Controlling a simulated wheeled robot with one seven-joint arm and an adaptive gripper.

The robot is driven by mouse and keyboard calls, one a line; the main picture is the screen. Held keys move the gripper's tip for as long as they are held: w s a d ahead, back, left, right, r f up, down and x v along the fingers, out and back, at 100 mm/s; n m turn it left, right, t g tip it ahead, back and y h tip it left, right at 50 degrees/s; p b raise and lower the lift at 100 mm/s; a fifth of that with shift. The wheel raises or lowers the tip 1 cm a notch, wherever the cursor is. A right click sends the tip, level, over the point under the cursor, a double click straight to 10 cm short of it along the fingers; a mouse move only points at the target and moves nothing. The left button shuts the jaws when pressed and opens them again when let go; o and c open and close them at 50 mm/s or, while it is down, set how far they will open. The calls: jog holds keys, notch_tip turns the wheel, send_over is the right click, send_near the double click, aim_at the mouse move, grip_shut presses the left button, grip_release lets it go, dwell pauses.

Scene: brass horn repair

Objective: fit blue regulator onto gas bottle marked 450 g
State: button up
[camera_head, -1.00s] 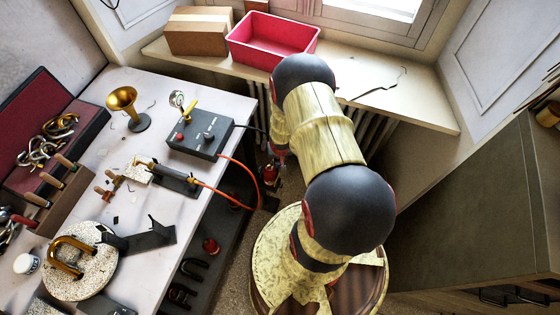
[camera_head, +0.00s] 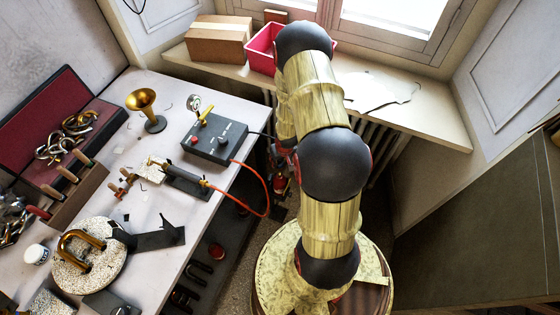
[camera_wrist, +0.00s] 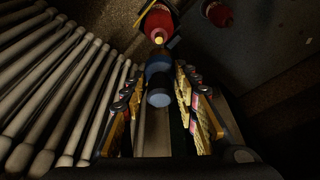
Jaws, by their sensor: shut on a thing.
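My gripper (camera_wrist: 159,86) points down in the wrist view, its two fingers shut on the blue regulator (camera_wrist: 160,72). The regulator's round blue end faces the camera. Just beyond it is a red gas bottle (camera_wrist: 157,21) with a small yellowish tip, nearly in line with the regulator. I cannot tell whether they touch. A second red bottle (camera_wrist: 219,14) stands to the right. No weight marking is readable on either. In the head view my arm hides most of the gripper; a red bottle (camera_head: 280,182) shows beside it, and another (camera_head: 216,251) stands lower left.
The white bench (camera_head: 150,205) on the left carries a grey control box (camera_head: 214,137); its orange hose (camera_head: 267,192) hangs near my gripper. Ribbed radiator bars (camera_wrist: 60,85) run close along the left in the wrist view. A pink crate (camera_head: 262,48) sits on the sill.

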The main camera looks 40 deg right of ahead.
aim_at(280, 166)
dwell(0.3)
jog(key=shift+f+b, duration=1.85)
jog(key=shift+f, duration=0.65)
jog(key=shift+f+b, duration=0.65)
jog(key=shift+f, duration=0.75)
dwell(0.9)
jog(key=o, duration=1)
jog(key=o, duration=0.6)
jog(key=shift+r, duration=0.1)
jog(key=shift+r+p, duration=3.2)
jog(key=shift+r, duration=0.2)
